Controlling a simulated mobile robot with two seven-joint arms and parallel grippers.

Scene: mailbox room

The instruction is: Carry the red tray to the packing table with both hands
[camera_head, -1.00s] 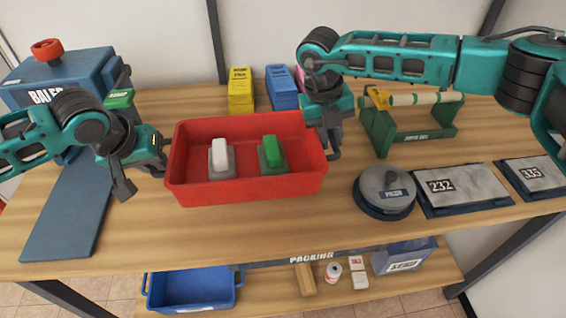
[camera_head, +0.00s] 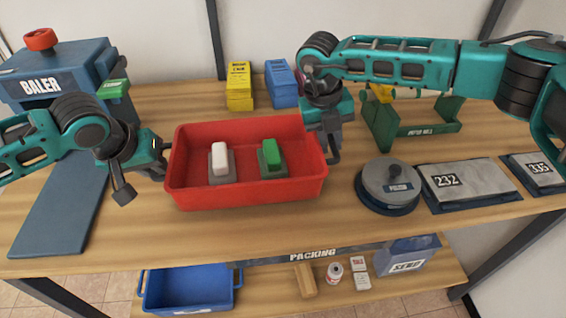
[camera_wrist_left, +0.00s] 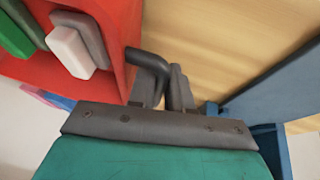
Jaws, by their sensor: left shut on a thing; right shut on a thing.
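The red tray (camera_head: 250,196) is over the packing table (camera_head: 290,232), level or nearly so. I cannot tell if its base touches the tabletop. My left gripper (camera_head: 160,166) is shut on the tray's left side. In the left wrist view its fingers (camera_wrist_left: 167,88) close on a dark handle (camera_wrist_left: 146,60) beside the red wall. My right gripper (camera_head: 331,150) is shut at the tray's right side; the handle there is mostly hidden.
A blue baler (camera_head: 60,75) stands left and a green roll stand (camera_head: 425,131) right. Yellow (camera_head: 239,90) and blue (camera_head: 282,88) boxes stand behind the tray. A round grey weight (camera_head: 388,184) and a plate marked 232 (camera_head: 468,182) lie right. Bare tabletop lies in front.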

